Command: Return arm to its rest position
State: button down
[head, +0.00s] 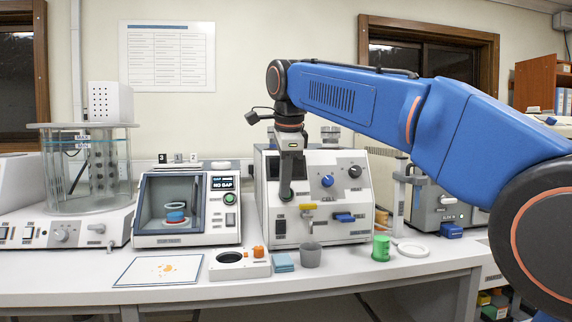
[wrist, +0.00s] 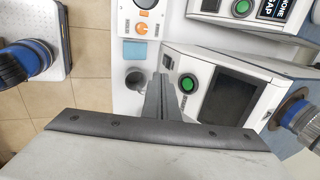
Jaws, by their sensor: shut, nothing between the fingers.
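My blue arm reaches in from the right in the head view, with its wrist bent down over the bench. My gripper (head: 287,194) points downward in front of the cell instrument (head: 325,225), close to its front panel. In the wrist view my gripper (wrist: 160,98) shows as dark fingers closed together, with nothing between them. They appear between the grey cup (wrist: 135,78) and a green button in that view. The grey cup (head: 311,255) stands on the bench, apart from the gripper.
A gap tester (head: 187,207) stands left of the cell instrument, and a glass bath (head: 88,170) is further left. A blue pad (head: 283,262), a green-capped item (head: 381,248) and a white ring (head: 413,250) lie along the bench (head: 330,278). Open space lies above the instruments.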

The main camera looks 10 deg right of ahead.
jog(key=v, duration=0.5)
jog(key=s+d+f+n, duration=0.4)
jog(key=s+d+f, duration=0.2)
jog(key=d, duration=0.1)
jog(key=s+d+f+n, duration=0.4)
jog(key=s+f, duration=0.4)
jog(key=f, duration=0.3)
jog(key=s+d+f+n, duration=0.4)
jog(key=s+f, duration=0.4)
jog(key=f, duration=0.4)
jog(key=s+d+f+n+t, duration=0.1)
jog(key=s+d+f+n, duration=0.3)
jog(key=s+f, duration=0.4)
notch_tip(320, 180, down, 3)
jog(key=shift+d+f+n, duration=0.2)
jog(key=shift+d+n, duration=0.2)
jog(key=shift+n, duration=0.4)
